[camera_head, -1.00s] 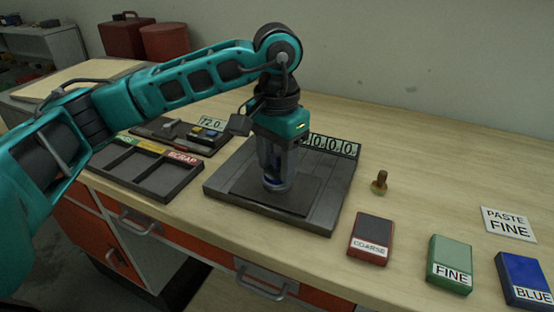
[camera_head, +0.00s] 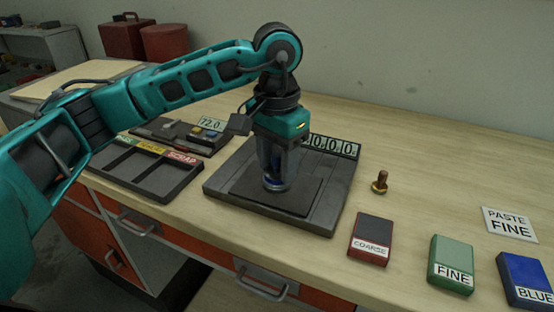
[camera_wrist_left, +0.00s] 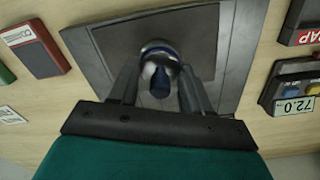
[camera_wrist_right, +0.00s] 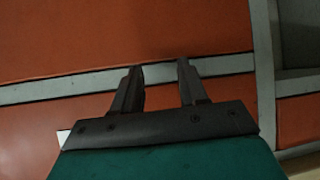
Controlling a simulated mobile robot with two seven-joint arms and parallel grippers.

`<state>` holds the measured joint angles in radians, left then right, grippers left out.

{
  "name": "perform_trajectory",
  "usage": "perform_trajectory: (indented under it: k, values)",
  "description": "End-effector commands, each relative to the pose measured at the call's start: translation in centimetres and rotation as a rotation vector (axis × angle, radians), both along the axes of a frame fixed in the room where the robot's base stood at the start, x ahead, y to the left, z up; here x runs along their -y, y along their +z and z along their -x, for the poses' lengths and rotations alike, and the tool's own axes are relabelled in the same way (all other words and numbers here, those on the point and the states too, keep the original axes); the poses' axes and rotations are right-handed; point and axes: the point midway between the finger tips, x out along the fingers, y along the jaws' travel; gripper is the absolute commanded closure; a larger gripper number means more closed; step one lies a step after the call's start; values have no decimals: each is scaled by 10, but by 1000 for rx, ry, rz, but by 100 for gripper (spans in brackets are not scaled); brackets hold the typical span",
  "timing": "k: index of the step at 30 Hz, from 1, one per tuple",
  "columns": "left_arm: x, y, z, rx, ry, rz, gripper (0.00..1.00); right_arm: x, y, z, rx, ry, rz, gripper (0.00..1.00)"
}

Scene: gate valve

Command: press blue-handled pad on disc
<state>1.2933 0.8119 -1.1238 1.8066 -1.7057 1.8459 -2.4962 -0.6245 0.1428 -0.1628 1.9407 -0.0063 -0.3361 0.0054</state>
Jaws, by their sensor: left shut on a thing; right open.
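My left gripper (camera_head: 276,178) is shut on the blue-handled pad (camera_head: 275,184), pointing down over the dark square plate (camera_head: 305,195) on the bench. In the left wrist view the dark blue handle (camera_wrist_left: 160,82) sits between the fingers, with a round, shiny metal part (camera_wrist_left: 158,50) beyond it. Whether the pad touches the surface below is hard to tell. I cannot make out a separate disc under it. A small brass piece with an upright stem (camera_head: 381,182) stands on the bench right of the plate. My right gripper (camera_wrist_right: 160,85) is open and empty, facing the orange drawer fronts.
Red COARSE (camera_head: 370,240), green FINE (camera_head: 451,265) and blue (camera_head: 525,280) blocks lie along the front right. A PASTE FINE card (camera_head: 509,224) lies behind them. A sorting tray (camera_head: 150,172) and a 72.0 readout (camera_head: 210,124) are left of the plate. The back right bench is clear.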

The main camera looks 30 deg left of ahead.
Motion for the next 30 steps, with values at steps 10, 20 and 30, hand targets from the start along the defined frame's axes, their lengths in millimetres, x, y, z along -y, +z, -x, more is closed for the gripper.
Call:
perform_trajectory:
  k: [10, 20, 30]
  values:
    - [1, 0, 2, -12, -3, -2, 76, 0, 3, 0, 0, 0, 0, 57]
    - [0, 29, 1, -6, -2, -2, 76, 0, 18, 0, 0, 0, 0, 57]
    - [0, 58, 0, -2, -1, -1, 76, 0, 34, 0, 0, 0, 0, 57]
